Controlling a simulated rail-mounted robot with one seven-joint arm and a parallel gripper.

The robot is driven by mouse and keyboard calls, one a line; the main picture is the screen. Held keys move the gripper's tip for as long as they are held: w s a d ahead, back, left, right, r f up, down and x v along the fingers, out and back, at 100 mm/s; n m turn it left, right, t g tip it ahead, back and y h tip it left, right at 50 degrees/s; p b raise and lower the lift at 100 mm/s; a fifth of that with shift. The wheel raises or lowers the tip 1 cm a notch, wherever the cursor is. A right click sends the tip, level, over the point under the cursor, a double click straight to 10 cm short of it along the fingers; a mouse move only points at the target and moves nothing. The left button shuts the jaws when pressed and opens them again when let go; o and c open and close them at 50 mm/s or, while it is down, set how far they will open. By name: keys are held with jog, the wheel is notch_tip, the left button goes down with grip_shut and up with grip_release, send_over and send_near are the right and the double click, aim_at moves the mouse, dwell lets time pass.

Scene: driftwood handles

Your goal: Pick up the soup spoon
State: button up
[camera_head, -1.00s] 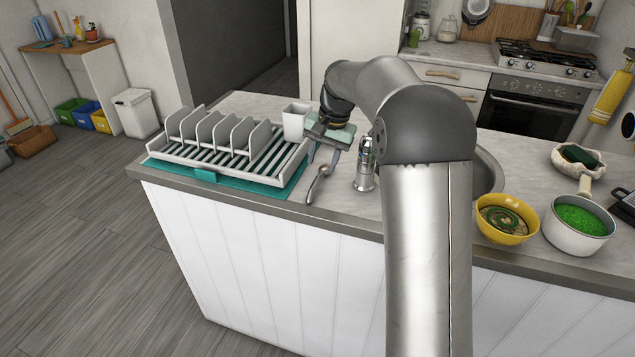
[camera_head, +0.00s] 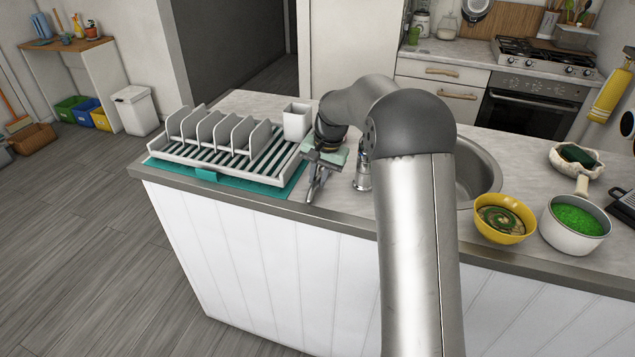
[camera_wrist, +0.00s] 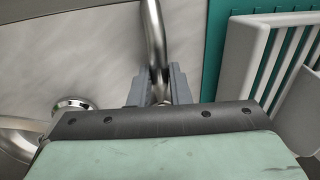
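The soup spoon (camera_wrist: 155,40) is a shiny metal piece with a curved stem, seen in the wrist view running down between my gripper's fingers. My gripper (camera_wrist: 160,85) has one grey finger on each side of it, close to the metal. I cannot tell whether both fingers touch it. In the head view my gripper (camera_head: 317,187) points down at the counter between the dish rack and the tap, and covers most of the spoon. The spoon's lower end in the wrist view is hidden behind the gripper body.
The white dish rack (camera_head: 165,151) on a teal mat stands close on the left, with a white cup (camera_head: 297,121) at its corner. The tap (camera_head: 362,172) stands close on the right. A yellow bowl (camera_head: 505,232) and a white pot (camera_head: 575,242) are farther right.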

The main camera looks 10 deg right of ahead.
aim_at(319, 178)
grip_shut()
jog(key=shift+r, duration=0.5)
notch_tip(319, 178, up, 2)
jog(key=shift+r, duration=0.2)
jog(key=s+r+b, duration=0.3)
jog(key=s+r, duration=0.6)
jog(key=s, duration=0.5)
jog(key=shift+d+r+b, duration=0.25)
jog(key=shift+r+b, duration=0.1)
jog(key=shift+b, duration=0.05)
